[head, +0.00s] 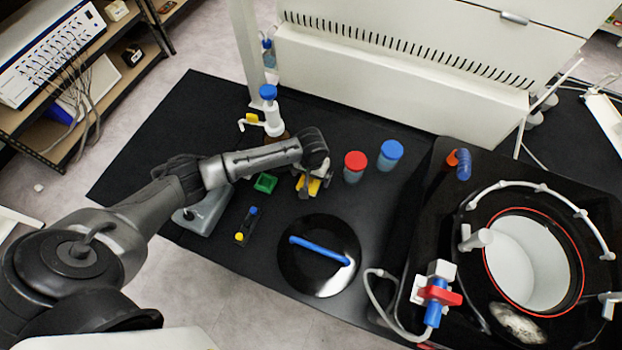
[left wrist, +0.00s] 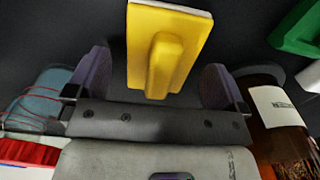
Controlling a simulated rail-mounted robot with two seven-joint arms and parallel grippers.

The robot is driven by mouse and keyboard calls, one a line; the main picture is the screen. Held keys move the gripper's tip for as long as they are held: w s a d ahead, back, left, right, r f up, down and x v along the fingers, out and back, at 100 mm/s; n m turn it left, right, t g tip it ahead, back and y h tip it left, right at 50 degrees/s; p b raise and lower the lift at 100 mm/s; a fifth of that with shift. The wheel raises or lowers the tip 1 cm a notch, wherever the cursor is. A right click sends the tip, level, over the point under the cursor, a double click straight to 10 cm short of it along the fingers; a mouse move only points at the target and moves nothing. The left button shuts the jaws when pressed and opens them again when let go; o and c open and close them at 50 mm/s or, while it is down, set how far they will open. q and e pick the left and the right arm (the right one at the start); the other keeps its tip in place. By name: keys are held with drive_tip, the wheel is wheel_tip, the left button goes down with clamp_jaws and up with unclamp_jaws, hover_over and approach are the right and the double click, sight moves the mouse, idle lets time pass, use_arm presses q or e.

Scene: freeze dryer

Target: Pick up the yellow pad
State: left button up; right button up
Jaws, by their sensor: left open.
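The yellow pad (head: 314,187) lies on the black bench, partly hidden under my left gripper in the head view. In the left wrist view the yellow pad (left wrist: 150,75) has a raised yellow grip along its middle and a pale layer at its far edge. My left gripper (head: 312,178) is over the pad. In the left wrist view its two fingers (left wrist: 157,72) are open, one on each side of the pad's near end, with gaps between. I cannot tell how far above the bench the fingertips are. My right gripper is not in view.
A red-lidded jar (head: 354,166) and a blue-lidded jar (head: 390,154) stand right of the gripper. A brown bottle with a blue-topped dispenser (head: 272,118) stands behind. A round black lid with blue handle (head: 320,275) lies in front.

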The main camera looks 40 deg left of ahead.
use_arm(q)
drive_tip(key=shift+f, duration=0.15)
drive_tip(key=c, duration=1)
wheel_tip(320, 180, up, 10)
drive_tip(key=shift+r+p, duration=0.1)
drive_tip(key=shift+p, duration=0.9)
